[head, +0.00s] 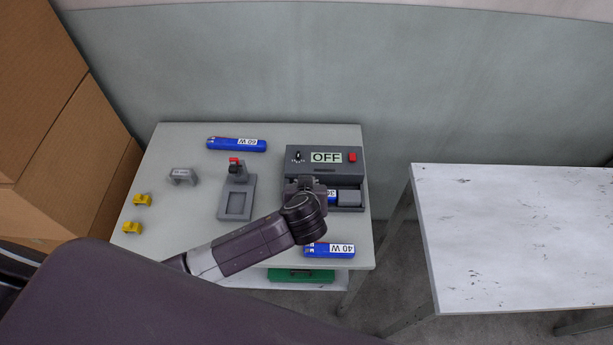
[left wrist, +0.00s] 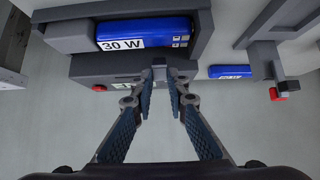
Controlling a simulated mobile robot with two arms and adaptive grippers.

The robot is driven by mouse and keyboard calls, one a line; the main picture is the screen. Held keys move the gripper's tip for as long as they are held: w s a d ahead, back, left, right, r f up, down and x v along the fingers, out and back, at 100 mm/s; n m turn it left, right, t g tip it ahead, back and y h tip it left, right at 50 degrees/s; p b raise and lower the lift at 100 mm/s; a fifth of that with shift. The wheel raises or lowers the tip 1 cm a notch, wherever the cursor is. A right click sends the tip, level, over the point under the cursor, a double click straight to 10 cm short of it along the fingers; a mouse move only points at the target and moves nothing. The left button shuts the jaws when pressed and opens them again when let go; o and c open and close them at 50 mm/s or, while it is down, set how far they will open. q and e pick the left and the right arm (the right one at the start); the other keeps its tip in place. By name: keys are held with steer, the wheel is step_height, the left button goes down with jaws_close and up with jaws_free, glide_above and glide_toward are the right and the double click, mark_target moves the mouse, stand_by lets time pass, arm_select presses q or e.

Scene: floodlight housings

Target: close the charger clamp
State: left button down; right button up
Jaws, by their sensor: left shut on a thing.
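The grey charger (head: 290,160) stands at the back right of the near table, with an OFF display, a knob and a red button. A blue 30 W battery (head: 332,197) lies in its bay and shows clearly in the left wrist view (left wrist: 145,32). A grey block (head: 349,198), perhaps the clamp, sits at the battery's right end; it also shows in the wrist view (left wrist: 68,38). My left gripper (head: 306,183) is over the charger's left part. Its fingers (left wrist: 167,75) are nearly together on a small grey part, mostly hidden. My right gripper is not in view.
A blue 60 W battery (head: 237,144) lies behind; a 40 W one (head: 330,250) lies at the front right. A grey stand with a red-tipped lever (head: 237,195), a grey bracket (head: 183,175) and two yellow pieces (head: 142,199) are left. A second table (head: 520,240) is bare.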

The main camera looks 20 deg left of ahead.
arm_select(q)
steer(key=shift+s+d+f+t+b, duration=0.15)
steer(key=shift+s+f+t+b, duration=0.4)
steer(key=shift+f, duration=0.2)
steer(key=shift+s+d+f+b, duration=0.1)
steer(key=shift+s+f+b, duration=0.3)
steer(key=shift+f+b, duration=0.25)
steer(key=shift+s+d+f+b, duration=0.1)
steer(key=shift+s+f+b, duration=0.3)
steer(key=shift+f+b, duration=0.15)
steer(key=c, duration=1.9)
jaws_free()
steer(key=shift+w, duration=0.1)
steer(key=shift+r, duration=0.1)
steer(key=shift+r, duration=0.1)
steer(key=v, duration=1.1)
steer(key=shift+s+d, duration=0.25)
steer(key=shift+s, duration=0.2)
